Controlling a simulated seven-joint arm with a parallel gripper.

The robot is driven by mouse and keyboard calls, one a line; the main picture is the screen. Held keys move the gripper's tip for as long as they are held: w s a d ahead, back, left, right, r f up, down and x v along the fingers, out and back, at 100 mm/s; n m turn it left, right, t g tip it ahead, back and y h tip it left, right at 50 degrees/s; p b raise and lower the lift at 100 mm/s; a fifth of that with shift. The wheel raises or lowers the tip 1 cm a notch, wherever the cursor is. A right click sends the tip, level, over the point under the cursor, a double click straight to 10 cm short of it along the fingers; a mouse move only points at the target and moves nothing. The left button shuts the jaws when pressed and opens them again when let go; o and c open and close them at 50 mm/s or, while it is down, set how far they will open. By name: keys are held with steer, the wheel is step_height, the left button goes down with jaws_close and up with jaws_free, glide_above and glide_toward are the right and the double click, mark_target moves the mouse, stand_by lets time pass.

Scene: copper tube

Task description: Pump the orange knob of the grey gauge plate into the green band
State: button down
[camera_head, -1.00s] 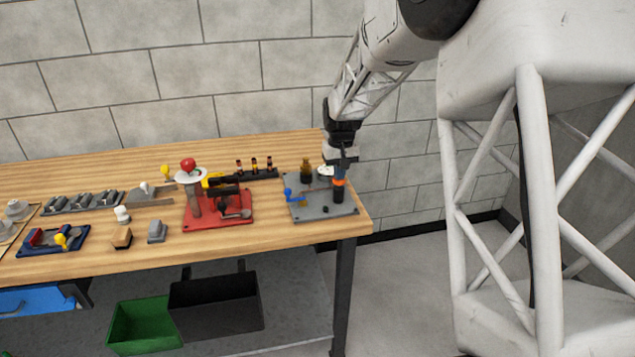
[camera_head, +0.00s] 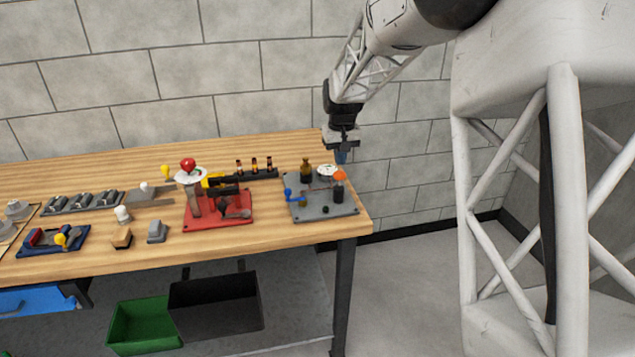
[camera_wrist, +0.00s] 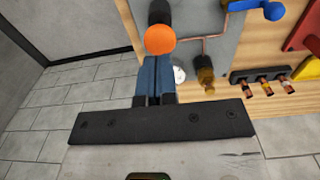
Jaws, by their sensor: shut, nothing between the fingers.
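The grey gauge plate (camera_head: 322,210) lies at the right end of the wooden table. Its orange knob (camera_head: 339,176) tops a black cylinder (camera_head: 339,193) at the plate's right side. A round white gauge dial (camera_head: 326,170) stands behind the knob; its needle and green band are too small to read. My gripper (camera_head: 341,157) is shut and empty, above and behind the knob. In the wrist view the blue fingers (camera_wrist: 155,65) are together, just short of the orange knob (camera_wrist: 160,39) in the picture. The dial (camera_wrist: 179,74) is partly hidden beside the fingers.
The plate also carries a blue lever (camera_head: 290,194) and a brass-coloured fitting (camera_head: 306,168). A red plate (camera_head: 222,218) with a red knob stands to the left, and a black rack (camera_head: 258,174) behind it. The table's right edge is close.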

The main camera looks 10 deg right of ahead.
steer(key=shift+r, duration=1)
steer(key=shift+s, duration=0.1)
steer(key=shift+s+a+r, duration=0.1)
steer(key=shift+s+r, duration=0.1)
steer(key=shift+s, duration=0.05)
steer(key=s+a+r, duration=0.2)
steer(key=s+r, duration=0.1)
steer(key=s, duration=0.5)
steer(key=s+a+r+t, duration=0.1)
steer(key=s+r, duration=0.1)
steer(key=s, duration=0.6)
steer(key=s+a+r, duration=0.2)
steer(key=s+r, duration=0.1)
steer(key=s, duration=0.5)
steer(key=s+a+f, duration=0.1)
steer(key=s, duration=0.9)
steer(key=s+a+f+t, duration=0.1)
steer(key=s+f, duration=0.1)
steer(key=s, duration=0.8)
steer(key=shift+s+f+t, duration=0.15)
steer(key=shift+f+t, duration=0.1)
steer(key=shift+t, duration=0.05)
